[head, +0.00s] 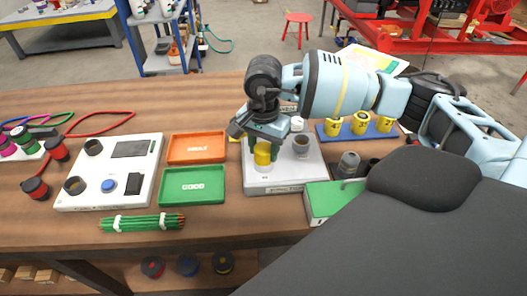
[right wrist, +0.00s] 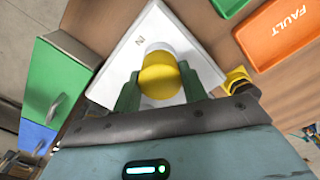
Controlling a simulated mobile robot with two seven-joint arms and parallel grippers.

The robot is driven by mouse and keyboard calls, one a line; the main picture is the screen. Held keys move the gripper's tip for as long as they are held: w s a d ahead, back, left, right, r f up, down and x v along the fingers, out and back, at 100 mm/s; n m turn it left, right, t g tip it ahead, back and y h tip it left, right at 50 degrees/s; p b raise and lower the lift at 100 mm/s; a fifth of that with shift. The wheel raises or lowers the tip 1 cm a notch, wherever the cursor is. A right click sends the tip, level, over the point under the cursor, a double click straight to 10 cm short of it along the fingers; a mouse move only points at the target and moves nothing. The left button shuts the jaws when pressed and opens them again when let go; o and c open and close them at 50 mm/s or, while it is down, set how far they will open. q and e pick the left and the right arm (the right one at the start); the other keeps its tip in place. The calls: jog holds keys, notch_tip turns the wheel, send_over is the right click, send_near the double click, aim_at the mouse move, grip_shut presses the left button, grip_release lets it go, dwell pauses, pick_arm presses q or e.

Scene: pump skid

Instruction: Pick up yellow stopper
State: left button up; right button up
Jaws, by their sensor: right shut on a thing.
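The yellow stopper (head: 263,157) is a short rounded yellow piece over the left part of a white box (head: 285,182). My right gripper (head: 264,147) comes down from above, with its green fingers shut on the stopper's two sides. In the right wrist view the stopper (right wrist: 160,76) sits between the green fingertips, with a pale round part just beyond it. I cannot tell whether the stopper is seated in the box or slightly raised. My left gripper is not in view.
An orange tray (head: 197,147) and a green tray (head: 192,185) lie left of the box. A green box (head: 328,200) is close at right. Yellow numbered cylinders (head: 360,123) stand on a blue base behind. A white panel (head: 112,172) lies further left.

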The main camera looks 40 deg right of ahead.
aim_at(263, 147)
jog(key=shift+r, duration=0.1)
jog(key=shift+r, duration=0.5)
notch_tip(263, 147, up, 2)
jog(key=shift+r, duration=0.1)
jog(key=s+d+r+b, duration=0.1)
jog(key=s+b, duration=0.1)
jog(key=s, duration=1.4)
jog(key=shift+d+r, duration=0.3)
jog(key=shift+r, duration=0.05)
jog(key=shift+w, duration=0.1)
